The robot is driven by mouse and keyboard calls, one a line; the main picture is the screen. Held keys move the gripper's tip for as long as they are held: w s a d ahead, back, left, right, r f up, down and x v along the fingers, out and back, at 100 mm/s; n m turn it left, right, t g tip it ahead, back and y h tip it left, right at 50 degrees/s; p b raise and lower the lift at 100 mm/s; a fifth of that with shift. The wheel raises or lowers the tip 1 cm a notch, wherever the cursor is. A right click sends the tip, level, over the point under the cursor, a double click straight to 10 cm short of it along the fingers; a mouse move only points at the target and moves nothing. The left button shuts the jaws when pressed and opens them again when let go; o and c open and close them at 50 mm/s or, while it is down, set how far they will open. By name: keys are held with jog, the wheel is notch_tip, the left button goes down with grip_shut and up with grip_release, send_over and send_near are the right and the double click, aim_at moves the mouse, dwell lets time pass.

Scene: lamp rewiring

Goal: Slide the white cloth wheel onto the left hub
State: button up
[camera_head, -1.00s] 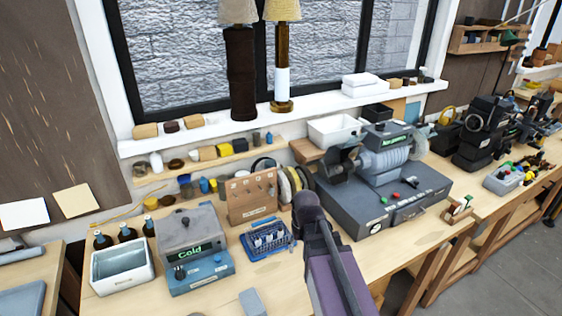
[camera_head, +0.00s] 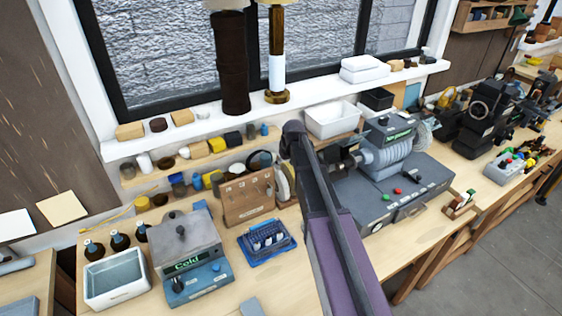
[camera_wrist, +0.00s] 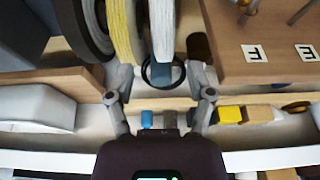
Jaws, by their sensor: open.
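The white cloth wheel (camera_wrist: 162,28) stands edge-on in the wrist view, beside a yellow wheel (camera_wrist: 125,30) and a dark grey wheel (camera_wrist: 92,22). My gripper (camera_wrist: 162,78) is open, one finger to each side of the white wheel's lower edge. I cannot tell whether either finger touches it. In the head view the wheels (camera_head: 284,184) are partly hidden behind my arm. The grey polishing machine (camera_head: 388,152) stands to their right; its left end (camera_head: 345,160) is partly behind my arm, and the hub is unclear. A pale wheel (camera_head: 423,134) shows at its right end.
A wooden pegboard stand (camera_head: 248,198) is left of the wheels; it is close to the gripper in the wrist view (camera_wrist: 255,50). A black ring (camera_wrist: 162,72) shows between the fingers. A white bin (camera_head: 333,120) and shelf items are behind. A blue rack (camera_head: 266,240) stands in front.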

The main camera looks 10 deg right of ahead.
aim_at(281, 175)
jog(key=shift+a+f, duration=0.2)
jog(key=shift+f+b, duration=0.15)
jog(key=shift+b, duration=0.25)
jog(key=shift+b+x, duration=3.4)
jog(key=shift+x, duration=0.25)
jog(key=shift+w, duration=0.1)
jog(key=c, duration=0.9)
jog(key=shift+r+p, duration=2.5)
jog(key=shift+r, duration=0.05)
